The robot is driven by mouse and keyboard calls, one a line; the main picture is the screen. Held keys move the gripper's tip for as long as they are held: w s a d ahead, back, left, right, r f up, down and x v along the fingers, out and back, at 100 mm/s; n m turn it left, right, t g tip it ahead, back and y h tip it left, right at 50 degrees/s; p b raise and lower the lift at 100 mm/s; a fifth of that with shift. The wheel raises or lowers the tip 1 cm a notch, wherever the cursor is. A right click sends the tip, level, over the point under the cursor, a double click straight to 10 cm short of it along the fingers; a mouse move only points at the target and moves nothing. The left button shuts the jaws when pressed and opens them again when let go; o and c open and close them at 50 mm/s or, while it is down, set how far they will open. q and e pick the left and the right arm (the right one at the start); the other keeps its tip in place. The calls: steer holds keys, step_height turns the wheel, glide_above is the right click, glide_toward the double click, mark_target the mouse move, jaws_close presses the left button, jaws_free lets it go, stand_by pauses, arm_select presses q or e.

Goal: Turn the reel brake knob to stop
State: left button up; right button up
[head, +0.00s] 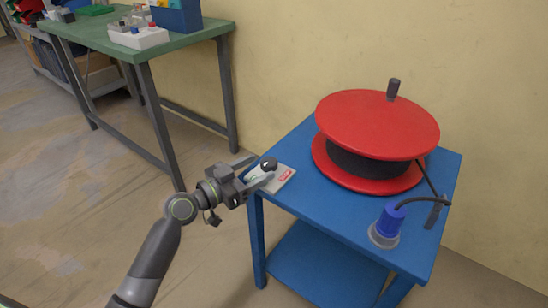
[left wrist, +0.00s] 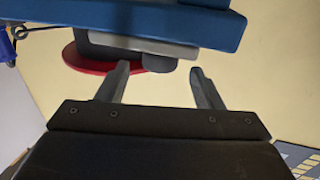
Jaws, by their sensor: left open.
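A dark round knob (head: 269,163) sits on a pale plate (head: 284,178) with a red label, at the near left corner of the blue table. In the left wrist view the knob (left wrist: 160,64) shows as a grey rounded piece below the plate's edge (left wrist: 150,46). My left gripper (head: 262,169) is open at the knob, its fingers pointing toward it. In the left wrist view the knob lies between the two fingertips, with a gap on each side. Any pointer or marking on the knob is too small to read. My right gripper is not in view.
A red reel (head: 376,122) with a dark drum and upright handle stands on the blue table (head: 300,150). A blue plug (head: 386,225) with a cable is at the front right. A green workbench (head: 90,32) with boxes stands at the back left, against the wall.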

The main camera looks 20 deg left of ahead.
mark_target(276, 159)
arm_select(q)
steer(key=x, duration=0.6)
steer(key=shift+c, duration=0.2)
steer(key=c, duration=0.9)
